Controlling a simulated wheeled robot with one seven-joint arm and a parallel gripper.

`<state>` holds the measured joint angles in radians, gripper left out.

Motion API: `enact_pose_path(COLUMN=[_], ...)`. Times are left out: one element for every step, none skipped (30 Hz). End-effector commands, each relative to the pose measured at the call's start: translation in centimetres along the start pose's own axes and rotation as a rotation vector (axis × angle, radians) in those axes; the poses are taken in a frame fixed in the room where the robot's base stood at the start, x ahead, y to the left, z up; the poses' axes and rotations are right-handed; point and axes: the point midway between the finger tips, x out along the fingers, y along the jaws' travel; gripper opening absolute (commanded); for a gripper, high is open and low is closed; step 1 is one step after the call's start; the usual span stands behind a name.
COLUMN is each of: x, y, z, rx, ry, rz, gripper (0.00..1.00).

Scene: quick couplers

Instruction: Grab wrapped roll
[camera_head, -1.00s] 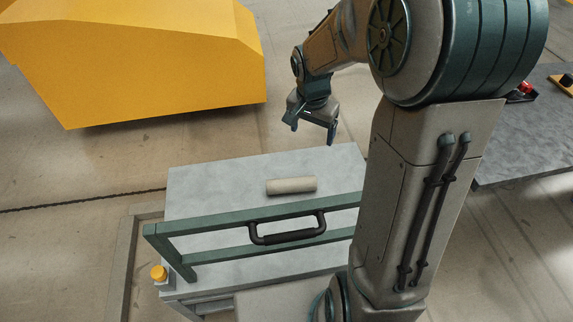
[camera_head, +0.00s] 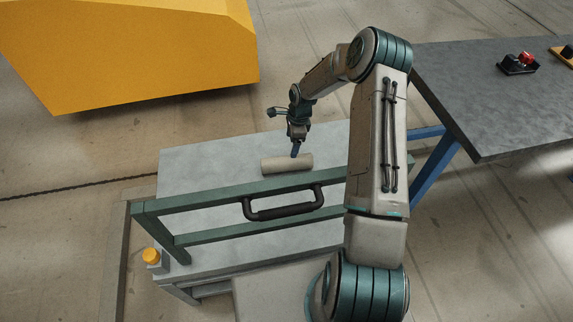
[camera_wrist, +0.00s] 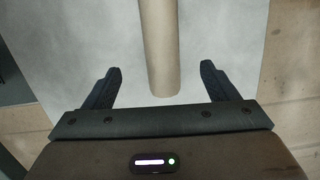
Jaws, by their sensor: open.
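The wrapped roll (camera_head: 287,164), a beige cylinder, lies on its side on the light grey top behind the green rail in the head view. In the wrist view the roll (camera_wrist: 159,50) runs lengthwise from the top edge to between my fingers, its near end just short of the palm. My gripper (camera_head: 295,153) is over the roll, pointing down. In the wrist view my gripper (camera_wrist: 162,82) is open, with one finger on each side of the roll and a gap on both sides. I cannot tell how far above the surface the fingertips are.
A green rail frame (camera_head: 160,207) with a black handle (camera_head: 284,206) stands along the near side of the grey top (camera_head: 200,167). An orange-yellow knob (camera_head: 151,255) is at its left corner. A dark table (camera_head: 490,105) stands right, a yellow block (camera_head: 150,50) behind left.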

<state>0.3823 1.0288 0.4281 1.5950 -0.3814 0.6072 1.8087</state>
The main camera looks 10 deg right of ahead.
Motion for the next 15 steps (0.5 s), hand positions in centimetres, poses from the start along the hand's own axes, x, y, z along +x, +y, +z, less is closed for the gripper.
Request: enact_pose_path(x=[1.0, 1.5, 2.3, 2.9, 3.5, 4.3, 4.8, 5.3, 5.9, 6.3, 6.7, 7.0, 7.3, 7.5, 7.7], y=[0.1, 0.1, 0.1, 0.1, 0.1, 0.1, 0.1, 0.1, 0.1, 0.1, 0.1, 0.1, 0.1, 0.1, 0.1], z=[0.1, 0.1, 0.1, 0.1, 0.1, 0.1, 0.1, 0.1, 0.1, 0.1, 0.1, 0.1, 0.1, 0.1, 0.1], rx=[0.001, 0.001, 0.000, 0.000, -0.001, 0.000, -0.001, -0.002, -0.001, -0.001, -0.001, -0.001, -0.002, -0.002, -0.002], ry=[-0.002, -0.002, -0.003, -0.003, -0.002, -0.002, -0.002, -0.002, -0.002, -0.001, -0.001, -0.001, -0.001, -0.001, 0.000], rz=[0.004, 0.003, 0.004, 0.004, 0.004, 0.004, 0.004, 0.003, 0.002, 0.003, 0.003, 0.002, 0.002, 0.002, 0.001], gripper=[0.80, 0.80, 0.80, 0.80, 0.80, 0.80, 0.80, 0.80, 0.80, 0.80, 0.80, 0.80, 0.80, 0.80, 0.80])
